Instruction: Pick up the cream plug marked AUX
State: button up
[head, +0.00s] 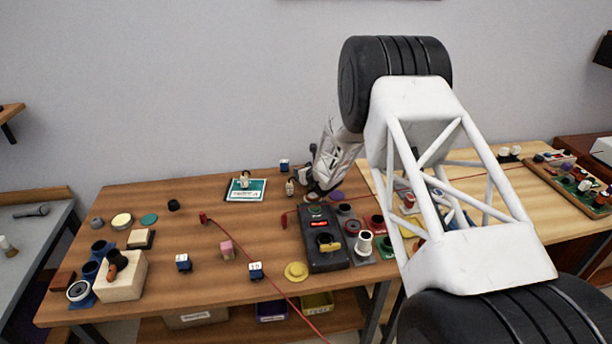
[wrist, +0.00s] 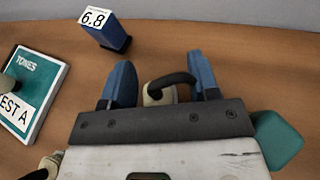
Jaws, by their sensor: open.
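A cream plug (wrist: 156,94) with a curved black cable lies between the two blue fingers of my gripper (wrist: 162,82) in the wrist view. The fingers are open, with a gap visible on each side of the plug. Its lower part is hidden behind the gripper's dark bar, and I cannot read any marking. In the head view my gripper (head: 306,177) is low over the back of the table. Another cream plug (head: 290,187) stands just left of it. A further cream plug (head: 244,179) is on the teal TONES board (head: 253,194).
A blue block marked 6.8 (wrist: 108,34) stands beyond the left finger. A teal piece (wrist: 278,138) is right of the gripper. A black tester box (head: 323,255) stands in front, with a red cable (head: 255,262) to its left. Bare wood lies around the fingertips.

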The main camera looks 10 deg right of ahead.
jog(key=shift+c, duration=0.4)
jog(key=c, duration=0.9)
jog(key=shift+r, duration=5)
